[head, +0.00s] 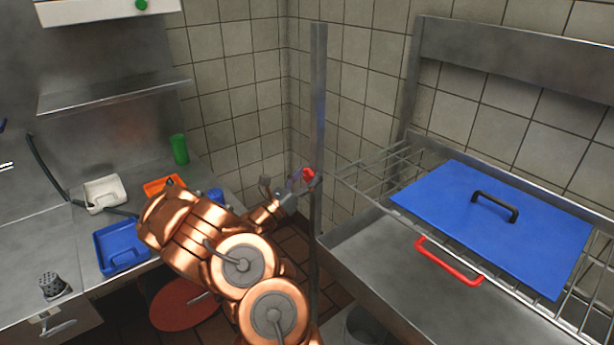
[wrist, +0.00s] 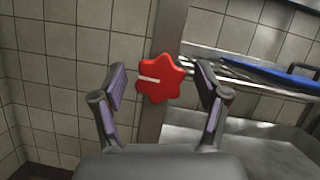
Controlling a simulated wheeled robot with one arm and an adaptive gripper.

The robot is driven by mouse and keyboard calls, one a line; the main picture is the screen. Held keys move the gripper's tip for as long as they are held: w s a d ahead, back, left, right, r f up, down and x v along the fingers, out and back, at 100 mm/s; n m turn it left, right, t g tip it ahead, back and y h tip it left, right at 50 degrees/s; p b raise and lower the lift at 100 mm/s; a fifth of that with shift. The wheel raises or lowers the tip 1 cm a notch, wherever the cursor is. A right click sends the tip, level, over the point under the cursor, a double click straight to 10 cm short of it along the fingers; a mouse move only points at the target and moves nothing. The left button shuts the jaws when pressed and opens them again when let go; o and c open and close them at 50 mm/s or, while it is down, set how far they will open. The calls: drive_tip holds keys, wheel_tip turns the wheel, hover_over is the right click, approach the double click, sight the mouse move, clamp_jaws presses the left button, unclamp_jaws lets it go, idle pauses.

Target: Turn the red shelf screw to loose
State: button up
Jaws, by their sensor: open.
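The red shelf screw (wrist: 160,79) is a star-shaped knob with a white line on its face. In the wrist view the line lies nearly level, from the knob's middle toward its left side. The knob sits on a grey metal post (head: 319,120). My gripper (wrist: 163,82) is open, with one finger to the left of the knob and one to the right, both apart from it in the picture. In the head view the knob (head: 308,174) shows at the end of my gripper (head: 301,183), partly hidden by it.
Right of the post, a wire rack (head: 372,170) holds a blue board (head: 540,236) with a black handle. At left, a counter (head: 40,240) holds blue, white and orange trays and a green cup (head: 180,149).

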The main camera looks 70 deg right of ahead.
drive_tip(key=c, duration=1.2)
drive_tip(key=shift+f+m+b, duration=0.1)
drive_tip(key=shift+m+b, duration=0.5)
drive_tip(key=shift+b, duration=0.25)
drive_tip(key=shift+m+g+b, duration=0.4)
drive_tip(key=shift+w+r, duration=0.1)
drive_tip(key=shift+r, duration=0.1)
drive_tip(key=o, duration=1.2)
drive_tip(key=shift+y, duration=0.3)
drive_tip(key=shift+f, duration=0.1)
